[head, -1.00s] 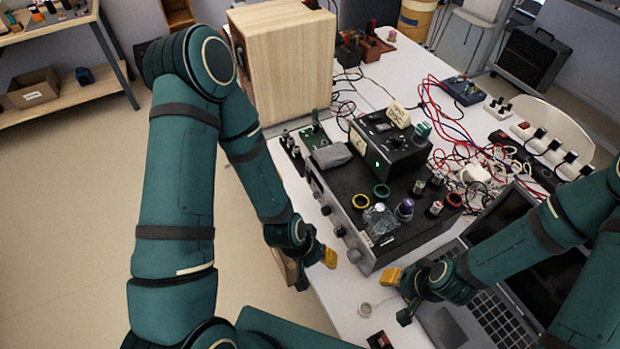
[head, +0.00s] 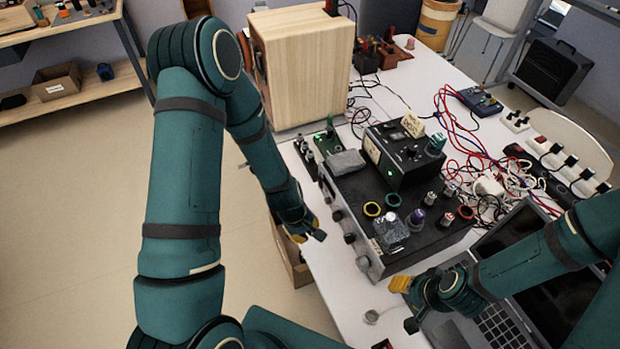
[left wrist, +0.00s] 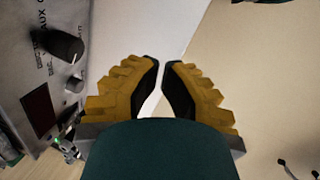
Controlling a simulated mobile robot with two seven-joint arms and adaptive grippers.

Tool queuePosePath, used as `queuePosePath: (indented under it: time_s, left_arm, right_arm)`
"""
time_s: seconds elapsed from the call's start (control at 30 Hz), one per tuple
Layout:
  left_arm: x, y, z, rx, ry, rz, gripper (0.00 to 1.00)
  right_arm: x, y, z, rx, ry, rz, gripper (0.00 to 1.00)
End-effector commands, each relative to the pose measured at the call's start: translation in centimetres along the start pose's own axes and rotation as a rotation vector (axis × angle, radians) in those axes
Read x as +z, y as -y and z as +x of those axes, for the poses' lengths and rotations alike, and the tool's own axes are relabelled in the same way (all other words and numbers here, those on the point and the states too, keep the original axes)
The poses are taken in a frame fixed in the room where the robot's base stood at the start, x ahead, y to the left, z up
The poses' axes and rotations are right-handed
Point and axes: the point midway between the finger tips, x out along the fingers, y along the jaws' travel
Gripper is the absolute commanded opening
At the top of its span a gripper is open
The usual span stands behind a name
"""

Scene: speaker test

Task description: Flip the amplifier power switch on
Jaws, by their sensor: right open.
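The amplifier (head: 352,187) is a wide dark box with a silver front panel and several knobs, facing left along the table edge. In the left wrist view its panel (left wrist: 25,65) shows a large black knob (left wrist: 60,45), a small silver knob (left wrist: 73,84) and a dark red rectangle (left wrist: 40,112); I cannot tell whether this is the power switch. My left gripper (head: 310,235) is beside the panel, apart from it. Its yellow fingers (left wrist: 161,64) nearly meet at the tips, with nothing between them. My right gripper (head: 406,305) is open and empty in front of the amplifier's near corner.
A black meter unit (head: 403,153), a grey lump (head: 345,162) and several small coloured parts sit on the amplifier. A wooden speaker box (head: 300,70) stands behind. A laptop (head: 495,325) is under my right arm. Tangled cables (head: 490,190) lie right. Open floor is left.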

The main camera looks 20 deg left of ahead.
Motion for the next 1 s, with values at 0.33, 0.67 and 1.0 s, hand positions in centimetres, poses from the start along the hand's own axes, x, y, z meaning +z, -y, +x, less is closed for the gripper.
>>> queuePosePath:
  time_s: [0.33, 0.67, 1.0]
  left_arm:
    - [-11.3, -3.6, -6.6, 0.079, 0.029, -1.035, 0.0]
    - [-14.6, -5.2, -9.4, 0.143, 0.095, -1.36, 0.0]
    - [-14.6, -5.2, -9.2, 0.142, 0.094, -1.361, 0.0]
  right_arm:
    - [-0.5, 0.5, -1.5, 0.0, -0.009, 0.003, 0.47]
    - [-0.7, 0.6, -1.8, 0.0, -0.012, 0.004, 0.47]
    - [-0.6, 0.6, -1.7, 0.0, -0.012, 0.004, 0.47]
